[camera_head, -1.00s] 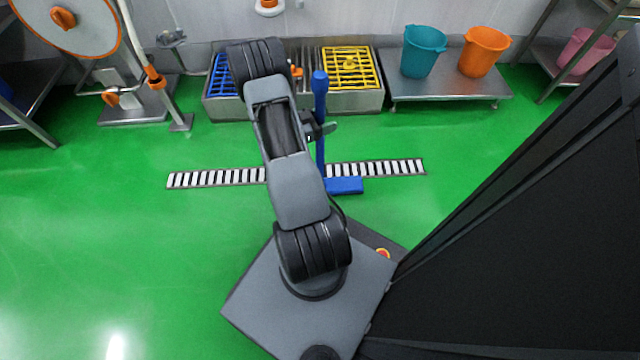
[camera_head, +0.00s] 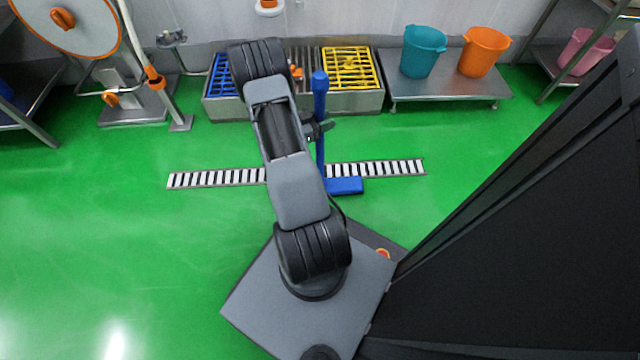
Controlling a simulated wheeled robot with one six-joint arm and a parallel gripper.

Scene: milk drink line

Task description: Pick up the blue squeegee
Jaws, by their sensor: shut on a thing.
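The blue squeegee (camera_head: 320,103) stands upright in the middle of the view, handle up. Its blue head (camera_head: 344,186) is low, in front of the striped floor drain, and part of it is hidden behind my arm. My gripper (camera_head: 322,128) is dark and small in the picture, to the right of my arm's upper end. It is shut on the squeegee's handle, below the top. I cannot tell whether the head touches the floor.
A striped drain (camera_head: 390,169) crosses the green floor. Behind stand bins with a blue grate (camera_head: 222,77) and a yellow grate (camera_head: 350,68). A steel bench (camera_head: 450,92) holds a teal bucket (camera_head: 420,52) and an orange bucket (camera_head: 482,52). The floor at left is clear.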

